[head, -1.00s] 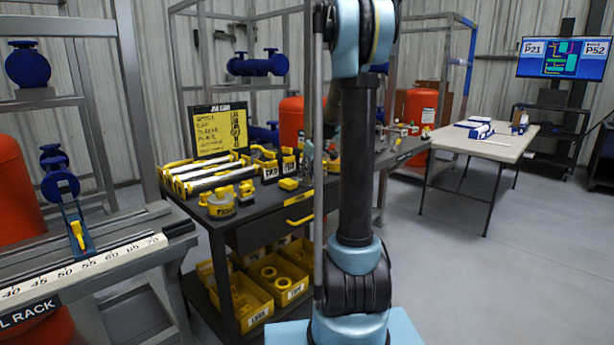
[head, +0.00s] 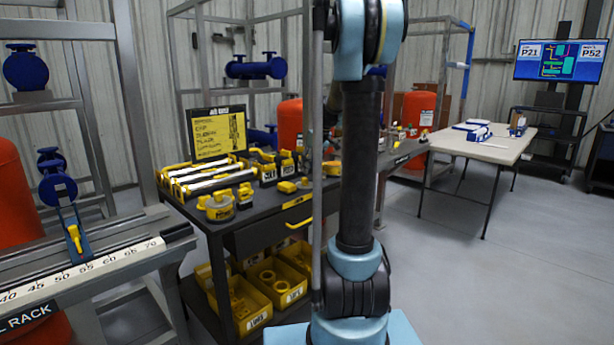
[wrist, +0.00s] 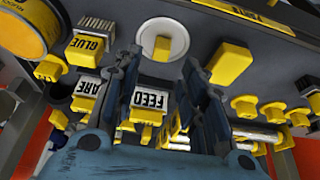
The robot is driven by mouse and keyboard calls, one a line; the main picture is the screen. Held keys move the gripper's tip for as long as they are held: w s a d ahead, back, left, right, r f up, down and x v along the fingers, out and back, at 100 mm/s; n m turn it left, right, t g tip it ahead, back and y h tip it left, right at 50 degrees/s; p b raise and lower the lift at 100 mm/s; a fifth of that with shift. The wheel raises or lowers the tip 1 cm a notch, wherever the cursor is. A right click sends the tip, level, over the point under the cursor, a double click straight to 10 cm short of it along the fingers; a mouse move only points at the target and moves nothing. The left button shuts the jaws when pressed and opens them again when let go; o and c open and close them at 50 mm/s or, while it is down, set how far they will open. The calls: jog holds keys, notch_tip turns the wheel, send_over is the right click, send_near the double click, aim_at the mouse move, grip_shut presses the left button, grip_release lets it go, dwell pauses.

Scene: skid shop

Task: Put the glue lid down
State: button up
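In the wrist view, a round white disc with a yellow knob (wrist: 163,33), which looks like the glue lid, lies on the dark bench top beyond my fingertips. My gripper (wrist: 160,72) has its two fingers apart, one on each side of the line to the knob, with nothing visibly held between them. A yellow block labelled GLUE (wrist: 88,45) stands left of the disc. In the head view, a small yellow piece (head: 304,183), probably the knob, shows near the bench's front edge. My gripper is mostly hidden behind my arm there.
A yellow block (wrist: 230,62) sits close right of the disc. The FEED-labelled block (wrist: 148,105) and several yellow fittings crowd the bench (head: 262,208). A round yellow tin (wrist: 22,30) is at the left. Yellow bins (head: 250,300) sit below.

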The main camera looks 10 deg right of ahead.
jog(key=v, duration=0.6)
jog(key=s+a+f+m+h, duration=0.1)
jog(key=s+a+f+m, duration=0.15)
jog(key=s, duration=0.85)
jog(key=s+a+f+m, duration=0.1)
jog(key=s+f, duration=0.2)
jog(key=s, duration=0.7)
jog(key=s+f+m, duration=0.1)
jog(key=s+f, duration=0.6)
jog(key=s, duration=0.2)
jog(key=s+f+m+g+h, duration=0.1)
jog(key=s+f+m, duration=0.1)
jog(key=s+f, duration=0.5)
jog(key=s+d, duration=0.1)
jog(key=s, duration=0.2)
jog(key=shift+h, duration=0.3)
jog(key=shift+s+m, duration=0.1)
jog(key=shift+m, duration=0.15)
jog(key=shift+w+f, duration=0.2)
jog(key=shift+w, duration=0.25)
